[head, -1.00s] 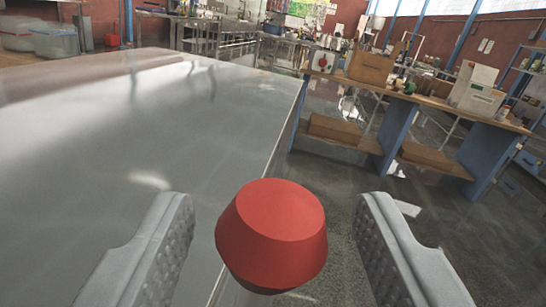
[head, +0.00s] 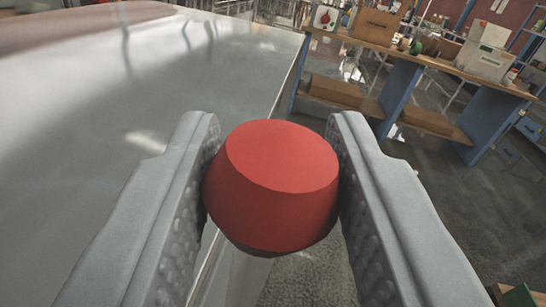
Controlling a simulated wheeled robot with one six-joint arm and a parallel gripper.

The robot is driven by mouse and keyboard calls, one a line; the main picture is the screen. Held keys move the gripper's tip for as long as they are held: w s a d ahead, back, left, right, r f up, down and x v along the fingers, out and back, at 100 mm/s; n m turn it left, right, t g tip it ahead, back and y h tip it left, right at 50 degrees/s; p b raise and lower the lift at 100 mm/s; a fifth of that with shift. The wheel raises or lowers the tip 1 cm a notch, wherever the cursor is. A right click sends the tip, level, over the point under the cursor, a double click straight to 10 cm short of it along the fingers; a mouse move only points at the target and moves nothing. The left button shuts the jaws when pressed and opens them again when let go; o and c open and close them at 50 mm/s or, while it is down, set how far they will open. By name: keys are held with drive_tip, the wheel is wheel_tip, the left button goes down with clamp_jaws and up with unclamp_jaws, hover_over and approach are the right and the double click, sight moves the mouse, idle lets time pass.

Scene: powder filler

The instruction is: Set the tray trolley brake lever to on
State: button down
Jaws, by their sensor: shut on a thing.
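A red knob (head: 275,180), which looks like the end of the brake lever, is in the middle of the head view, beside the edge of a grey metal surface. My gripper (head: 272,175) is shut on it, with one grey textured finger against its left side and the other against its right. The lever's shaft below the knob is hidden, so I cannot tell its setting. No other part of the trolley can be made out for certain.
The shiny metal surface (head: 150,110) fills the left side. A wooden bench with blue legs (head: 400,90) stands at the back right, with boxes on top and on its lower shelf. Dark floor (head: 420,180) lies open on the right. A green item (head: 519,296) shows at the bottom right corner.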

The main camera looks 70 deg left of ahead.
drive_tip(key=shift+s+d+f+y, duration=0.1)
drive_tip(key=shift+s+d+y, duration=0.1)
drive_tip(key=shift+d+y, duration=0.3)
drive_tip(key=shift+s+d+f+y, duration=0.1)
drive_tip(key=shift+s+d+y, duration=0.15)
drive_tip(key=shift+d, duration=0.3)
drive_tip(key=d+y, duration=0.2)
drive_tip(key=s+d+f+n+y, duration=0.1)
drive_tip(key=shift+s+t, duration=0.1)
drive_tip(key=shift+t, duration=0.2)
drive_tip(key=s+d+f, duration=0.2)
drive_tip(key=d+f, duration=0.4)
drive_tip(key=shift+s+d+f, duration=0.15)
drive_tip(key=shift+s+d, duration=0.15)
drive_tip(key=shift+s, duration=0.1)
drive_tip(key=c, duration=1)
unclamp_jaws()
drive_tip(key=shift+a, duration=0.1)
